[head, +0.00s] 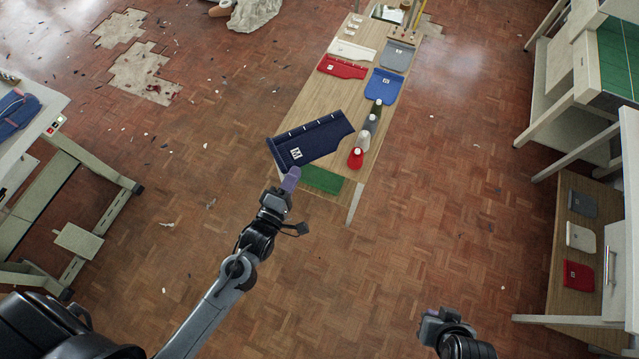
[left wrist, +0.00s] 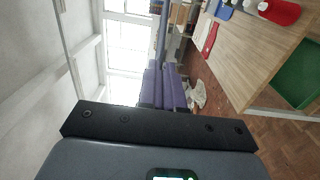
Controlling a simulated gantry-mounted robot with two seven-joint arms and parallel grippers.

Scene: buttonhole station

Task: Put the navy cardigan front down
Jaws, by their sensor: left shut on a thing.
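The navy cardigan front (head: 322,138), a flat dark blue piece with a white M label and small pale marks along one edge, is held over the near left end of the wooden table (head: 300,112). My left gripper (head: 290,178) is shut on its near edge by the label. In the left wrist view the purple fingers (left wrist: 165,88) are together; the cardigan front is hard to make out there. My right gripper (head: 431,318) is low in the head view, apart from everything, its jaws unclear.
Spools, including a red one (head: 356,158), stand in a row right of the navy piece. Blue (head: 383,87), red (head: 341,68), white (head: 352,50) and grey (head: 397,56) pieces lie farther back. A shelf (head: 567,240) stands at right, a bench at left. Floor between is open.

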